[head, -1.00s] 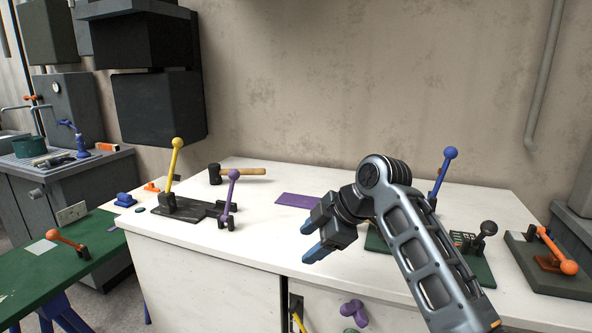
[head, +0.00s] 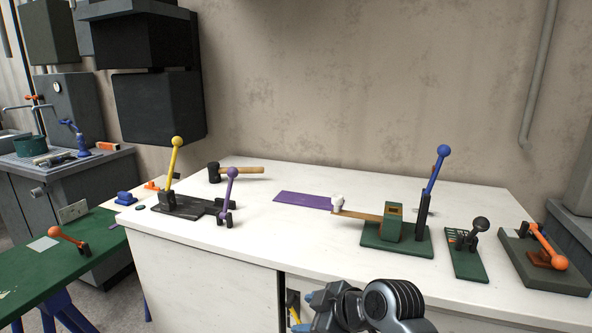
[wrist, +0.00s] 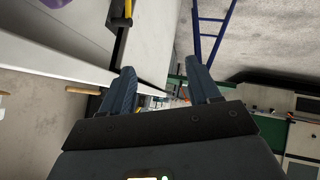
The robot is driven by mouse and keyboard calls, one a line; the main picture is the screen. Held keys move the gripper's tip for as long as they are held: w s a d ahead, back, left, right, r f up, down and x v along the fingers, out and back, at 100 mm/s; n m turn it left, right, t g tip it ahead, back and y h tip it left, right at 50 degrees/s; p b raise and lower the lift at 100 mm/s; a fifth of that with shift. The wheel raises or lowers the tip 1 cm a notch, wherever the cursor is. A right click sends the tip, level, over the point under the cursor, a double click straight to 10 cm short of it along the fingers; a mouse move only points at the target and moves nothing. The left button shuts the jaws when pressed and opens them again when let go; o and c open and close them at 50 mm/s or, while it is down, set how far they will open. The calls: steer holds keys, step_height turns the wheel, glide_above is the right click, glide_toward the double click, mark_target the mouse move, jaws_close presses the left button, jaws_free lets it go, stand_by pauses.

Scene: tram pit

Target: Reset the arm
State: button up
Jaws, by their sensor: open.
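My gripper (wrist: 163,92) shows in the wrist view with its two dark blue fingers spread apart and nothing between them. In the head view my gripper (head: 304,312) is at the bottom edge, in front of the white worktop and below its top edge. Part of it and most of my arm are cut off by the frame. It holds nothing that I can see.
On the white worktop (head: 290,235) stand a yellow lever (head: 174,157), a purple lever (head: 231,187), a blue lever (head: 436,175) on a green base, a black-knobbed lever (head: 480,224) and an orange lever (head: 548,245). A mallet (head: 235,171) and purple mat (head: 302,200) lie behind.

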steer(key=s+d+f+m+t+h, duration=0.1)
steer(key=s+d+f+m+t, duration=0.15)
steer(key=s, duration=0.65)
steer(key=s+d+f+m+t+h, duration=0.1)
steer(key=s+d+f+m, duration=0.25)
steer(key=s, duration=0.45)
steer(key=s+d+f+m+t+h, duration=0.2)
steer(key=s+d+f+m, duration=0.15)
steer(key=s, duration=0.55)
steer(key=s+d+r+m+t+h, duration=0.1)
steer(key=s+d+r, duration=0.3)
steer(key=s+r, duration=0.4)
steer(key=s+d+r+m+t+h, duration=0.2)
steer(key=s+d+r+m, duration=0.2)
steer(key=s+r, duration=0.4)
steer(key=s+d, duration=0.1)
steer(key=s, duration=0.5)
steer(key=shift+s+r, duration=0.2)
steer(key=shift+r, duration=0.1)
